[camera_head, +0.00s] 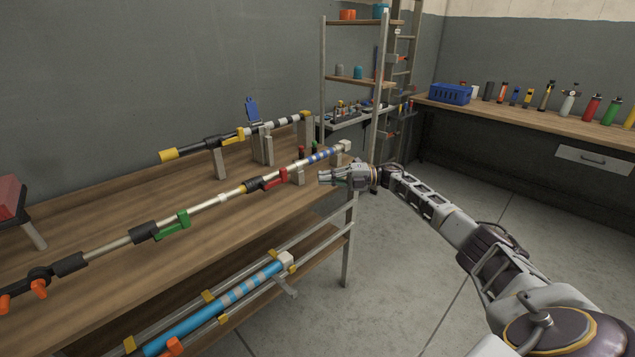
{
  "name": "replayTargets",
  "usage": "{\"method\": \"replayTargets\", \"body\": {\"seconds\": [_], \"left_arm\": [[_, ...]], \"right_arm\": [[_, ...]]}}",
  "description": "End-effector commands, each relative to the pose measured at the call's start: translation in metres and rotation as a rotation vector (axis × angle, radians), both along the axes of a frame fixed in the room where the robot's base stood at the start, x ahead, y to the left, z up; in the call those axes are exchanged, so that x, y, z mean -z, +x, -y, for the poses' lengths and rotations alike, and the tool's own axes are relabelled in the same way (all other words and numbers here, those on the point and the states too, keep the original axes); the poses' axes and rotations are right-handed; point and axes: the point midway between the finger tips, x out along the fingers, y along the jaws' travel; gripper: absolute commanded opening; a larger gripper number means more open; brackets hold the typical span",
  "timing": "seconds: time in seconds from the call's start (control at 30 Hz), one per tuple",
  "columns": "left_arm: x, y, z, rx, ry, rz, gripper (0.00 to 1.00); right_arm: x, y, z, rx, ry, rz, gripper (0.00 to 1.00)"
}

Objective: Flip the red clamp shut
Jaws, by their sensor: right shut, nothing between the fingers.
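The red clamp (274,179) sits on a black collar on the long pale pole (222,198), which runs along the front of the wooden workbench (110,213). Its red lever lies close along the pole; I cannot tell whether it is fully shut. My right gripper (322,177) is shut and empty. In the picture it is to the right of the red clamp, apart from it, near the bench's right end, with its fingers pointing left. My left gripper is not in view.
A green clamp (173,224) and orange knobs (38,289) are further left on the pole. A second pole with a yellow clamp (233,135) and a blue lever (252,110) stands behind. Blue tubing (205,318) lies below. The floor (395,260) at right is clear.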

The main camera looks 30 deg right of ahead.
Motion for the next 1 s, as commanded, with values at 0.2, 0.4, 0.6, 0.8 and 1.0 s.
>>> {"method": "replayTargets", "body": {"seconds": [0.2, 0.4, 0.6, 0.8, 1.0], "left_arm": [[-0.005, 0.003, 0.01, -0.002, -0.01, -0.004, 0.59], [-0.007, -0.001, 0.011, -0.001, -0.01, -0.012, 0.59], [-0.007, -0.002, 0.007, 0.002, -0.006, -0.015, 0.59], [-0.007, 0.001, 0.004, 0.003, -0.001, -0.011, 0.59], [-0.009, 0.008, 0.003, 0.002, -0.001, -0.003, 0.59]], "right_arm": [[0.0, 0.0, 0.017, 0.001, 0.0, 0.001, 0.0], [0.0, 0.0, 0.023, 0.0, 0.0, 0.001, 0.0], [0.0, 0.0, 0.023, 0.0, 0.0, 0.0, 0.0], [0.0, 0.0, 0.023, 0.0, 0.0, 0.0, 0.0], [0.0, 0.0, 0.023, 0.0, 0.0, 0.0, 0.0]]}}
